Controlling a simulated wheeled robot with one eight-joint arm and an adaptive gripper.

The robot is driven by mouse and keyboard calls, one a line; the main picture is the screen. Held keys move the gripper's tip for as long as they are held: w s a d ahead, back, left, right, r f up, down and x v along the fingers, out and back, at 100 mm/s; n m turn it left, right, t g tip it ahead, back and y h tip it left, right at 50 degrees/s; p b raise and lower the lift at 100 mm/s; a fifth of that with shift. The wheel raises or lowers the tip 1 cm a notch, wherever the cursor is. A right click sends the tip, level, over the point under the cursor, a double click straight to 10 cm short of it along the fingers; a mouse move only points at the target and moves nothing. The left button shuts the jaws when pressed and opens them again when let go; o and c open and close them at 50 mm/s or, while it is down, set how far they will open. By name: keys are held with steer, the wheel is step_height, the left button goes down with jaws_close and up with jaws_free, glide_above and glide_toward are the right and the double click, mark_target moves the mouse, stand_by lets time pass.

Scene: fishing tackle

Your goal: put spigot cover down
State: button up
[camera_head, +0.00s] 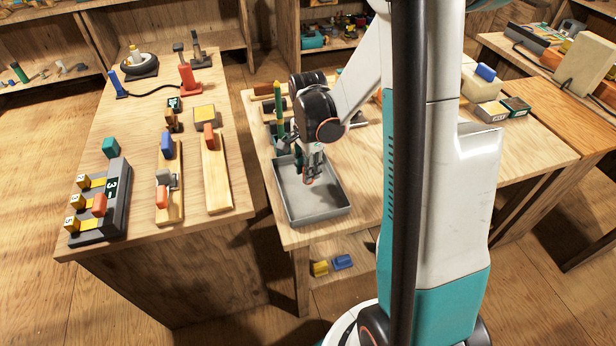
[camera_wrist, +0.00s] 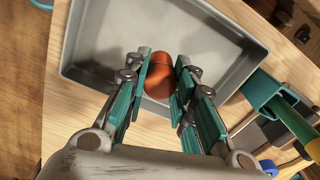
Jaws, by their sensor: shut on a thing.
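An orange-red rounded piece, which I take to be the spigot cover (camera_wrist: 159,77), sits between the fingertips of my gripper (camera_wrist: 163,83) in the wrist view. In the head view my gripper (camera_head: 312,170) points down over the grey tray (camera_head: 322,208), and only a sliver of orange shows at its tips. The gripper is shut on the cover. The grey tray (camera_wrist: 108,30) lies under the cover in the wrist view, with no other object seen in it. I cannot tell whether the cover touches the tray floor.
A green-and-yellow upright tool (camera_head: 279,110) stands in a holder behind the tray. A teal square holder (camera_wrist: 272,92) shows right of the tray in the wrist view. The left bench (camera_head: 135,215) carries a numbered rack (camera_head: 110,205) and wooden boards with coloured pieces.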

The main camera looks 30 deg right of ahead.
steer(key=shift+f+b, duration=0.4)
steer(key=shift+f, duration=1.05)
steer(key=shift+f, duration=0.2)
steer(key=o, duration=1)
steer(key=shift+o, duration=0.2)
steer(key=shift+r, duration=0.1)
step_height(320, 180, up, 12)
steer(key=p, duration=0.4)
steer(key=shift+r, duration=0.15)
